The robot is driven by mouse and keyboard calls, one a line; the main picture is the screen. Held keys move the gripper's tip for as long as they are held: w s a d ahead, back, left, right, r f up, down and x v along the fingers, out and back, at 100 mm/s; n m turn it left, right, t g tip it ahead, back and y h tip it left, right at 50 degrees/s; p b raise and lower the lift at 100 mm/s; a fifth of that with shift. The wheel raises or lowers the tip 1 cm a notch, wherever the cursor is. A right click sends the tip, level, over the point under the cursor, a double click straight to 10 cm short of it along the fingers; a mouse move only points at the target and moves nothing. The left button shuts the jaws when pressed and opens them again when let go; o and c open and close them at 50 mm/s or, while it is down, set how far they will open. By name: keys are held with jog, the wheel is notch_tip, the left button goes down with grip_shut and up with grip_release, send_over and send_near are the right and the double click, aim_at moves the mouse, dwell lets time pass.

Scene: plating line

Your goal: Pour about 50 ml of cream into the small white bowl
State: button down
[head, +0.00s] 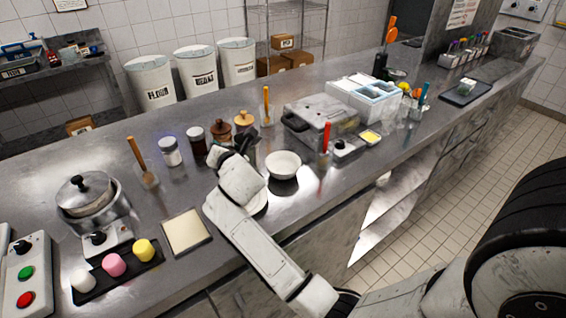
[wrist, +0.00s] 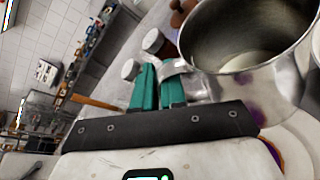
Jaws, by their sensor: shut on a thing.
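The small white bowl (head: 283,165) stands upright on the steel counter, just right of my gripper (head: 232,148) in the head view. In the wrist view, the teal fingers of my gripper (wrist: 159,86) are shut on the handle of a metal jug (wrist: 250,75). Pale cream (wrist: 242,62) shows inside the jug. In the head view the jug is mostly hidden behind my wrist, and its tilt is hard to tell. No stream of cream is visible.
A white plate (head: 260,204) is partly under my arm.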

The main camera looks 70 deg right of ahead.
jog(key=shift+s+d+r+m+t+b, duration=0.25)
jog(key=shift+s+d+r+m+t, duration=0.15)
jog(key=shift+s+r+m, duration=0.15)
jog(key=shift+s+d+r+m+t+b, duration=0.2)
jog(key=shift+s+d+r+m+t, duration=0.15)
jog(key=shift+r+m, duration=0.25)
jog(key=shift+s+d+r+m+b, duration=0.45)
jog(key=shift+s+d+m, duration=0.15)
jog(key=shift+s, duration=0.1)
jog(key=s+d+r+m+t+b, duration=0.2)
jog(key=s+d+m+t+b, duration=0.1)
jog(key=s+d+m+b, duration=0.1)
jog(key=shift+s+m, duration=0.45)
jog(key=shift+m, duration=0.9)
jog(key=shift+s+d+r+m+h, duration=0.15)
jog(key=shift+s+r+m+h, duration=0.2)
jog(key=shift+m, duration=0.15)
jog(key=shift+s+d+f+m+b, duration=0.25)
jog(key=shift+s+d+m+b, duration=0.15)
jog(key=shift+m+b, duration=0.2)
jog(key=shift+s+d+m, duration=0.15)
jog(key=shift+s+m, duration=0.05)
jog(key=shift+m, duration=0.1)
